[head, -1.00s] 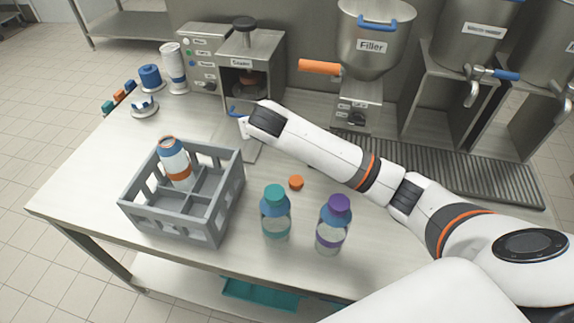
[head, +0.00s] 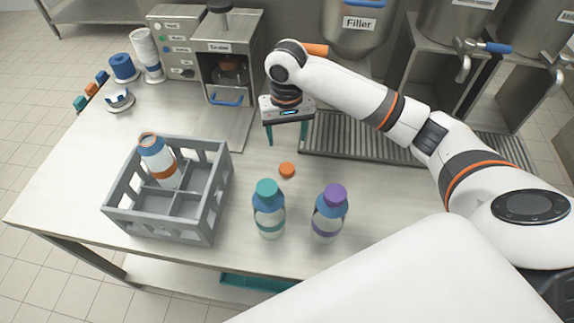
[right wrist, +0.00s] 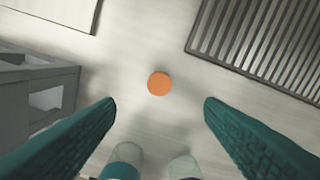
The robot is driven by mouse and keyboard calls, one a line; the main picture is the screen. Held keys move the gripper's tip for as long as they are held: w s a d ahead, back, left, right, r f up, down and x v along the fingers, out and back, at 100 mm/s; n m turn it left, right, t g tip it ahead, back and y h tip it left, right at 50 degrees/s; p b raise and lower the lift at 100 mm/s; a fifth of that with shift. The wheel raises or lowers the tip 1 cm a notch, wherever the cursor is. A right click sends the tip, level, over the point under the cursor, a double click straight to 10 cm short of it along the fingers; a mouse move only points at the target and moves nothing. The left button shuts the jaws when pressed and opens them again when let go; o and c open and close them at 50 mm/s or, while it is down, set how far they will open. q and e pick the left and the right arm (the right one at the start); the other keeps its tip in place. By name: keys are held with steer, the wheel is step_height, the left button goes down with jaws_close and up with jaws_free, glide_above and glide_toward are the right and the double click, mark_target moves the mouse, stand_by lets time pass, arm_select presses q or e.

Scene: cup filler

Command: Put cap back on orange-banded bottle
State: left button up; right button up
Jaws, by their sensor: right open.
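The orange-banded bottle (head: 159,163) stands slightly tilted in the back left compartment of the grey crate. It looks uncapped at the top, with an orange ring at its mouth. An orange cap (head: 287,170) lies on the table behind the teal and purple bottles. The cap also shows in the right wrist view (right wrist: 159,83), ahead of and between the fingers. My right gripper (head: 287,139) points down above the table, behind the cap in the head view. Its teal fingers are wide apart with nothing between them. My left gripper is not in view.
The grey crate (head: 187,227) stands at the left. A teal-capped bottle (head: 268,210) and a purple-capped bottle (head: 330,213) stand in front of the cap. A sealer machine (head: 229,75), the filler (head: 355,25) and a drain grate (head: 350,137) line the back.

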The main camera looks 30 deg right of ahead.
steer(key=p, duration=0.1)
glide_above(287, 168)
steer(key=f, duration=0.6)
steer(key=shift+w, duration=0.2)
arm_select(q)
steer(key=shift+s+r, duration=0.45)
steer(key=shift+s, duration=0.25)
arm_select(e)
steer(key=shift+f, duration=0.45)
steer(key=shift+f, duration=0.3)
steer(key=shift+s+f+p, duration=0.1)
steer(key=shift+f+p, duration=0.5)
steer(key=shift+f, duration=1.7)
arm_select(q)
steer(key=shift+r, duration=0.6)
